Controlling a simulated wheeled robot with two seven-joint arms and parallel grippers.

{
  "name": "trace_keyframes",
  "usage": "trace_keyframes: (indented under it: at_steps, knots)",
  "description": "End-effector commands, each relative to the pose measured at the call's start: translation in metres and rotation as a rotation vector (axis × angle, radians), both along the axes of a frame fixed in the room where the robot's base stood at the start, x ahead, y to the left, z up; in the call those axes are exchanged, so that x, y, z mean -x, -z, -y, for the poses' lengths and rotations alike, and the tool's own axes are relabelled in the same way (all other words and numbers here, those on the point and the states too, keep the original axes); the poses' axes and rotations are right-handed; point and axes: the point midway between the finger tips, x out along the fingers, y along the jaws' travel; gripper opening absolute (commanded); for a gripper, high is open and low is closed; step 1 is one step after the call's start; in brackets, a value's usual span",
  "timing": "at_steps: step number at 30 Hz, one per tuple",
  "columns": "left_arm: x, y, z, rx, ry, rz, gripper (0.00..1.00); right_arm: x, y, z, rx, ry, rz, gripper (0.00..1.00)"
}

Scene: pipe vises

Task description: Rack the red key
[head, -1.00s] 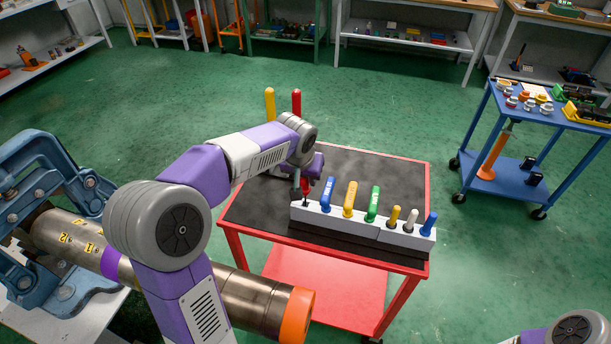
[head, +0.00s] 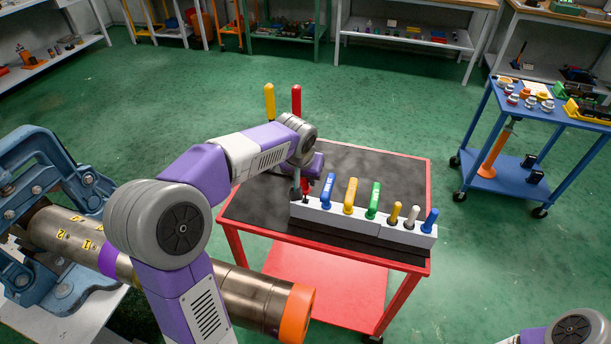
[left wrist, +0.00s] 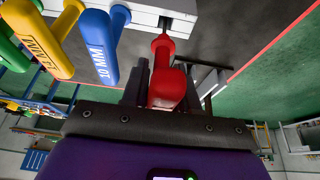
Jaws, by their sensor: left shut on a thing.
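The red key (head: 306,186) is in my left gripper (head: 302,190), at the left end of the white rack (head: 392,232) on the black-topped red cart. In the left wrist view the red key (left wrist: 166,82) is between the fingers of my left gripper (left wrist: 164,90). Its narrow end points at a dark hole in the white rack (left wrist: 145,14); I cannot tell how deep it sits. The blue 10 mm key (head: 327,190) stands in the neighbouring place. My right gripper is not in view.
A yellow key (head: 350,195), a green key (head: 373,201) and several smaller handles stand further right in the rack. The cart top (head: 385,172) is clear behind it. A large pipe (head: 243,290) in a blue vise (head: 42,190) lies at front left.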

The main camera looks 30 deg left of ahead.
Motion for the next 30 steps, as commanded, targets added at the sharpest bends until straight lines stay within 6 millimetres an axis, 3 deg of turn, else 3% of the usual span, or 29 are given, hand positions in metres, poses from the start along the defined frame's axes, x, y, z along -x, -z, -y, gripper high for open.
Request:
trace_keyframes:
  at_steps: [30]
  knots:
    - [0.000, 0.015, 0.000, 0.000, 0.000, 0.000, 0.00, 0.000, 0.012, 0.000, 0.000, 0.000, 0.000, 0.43]
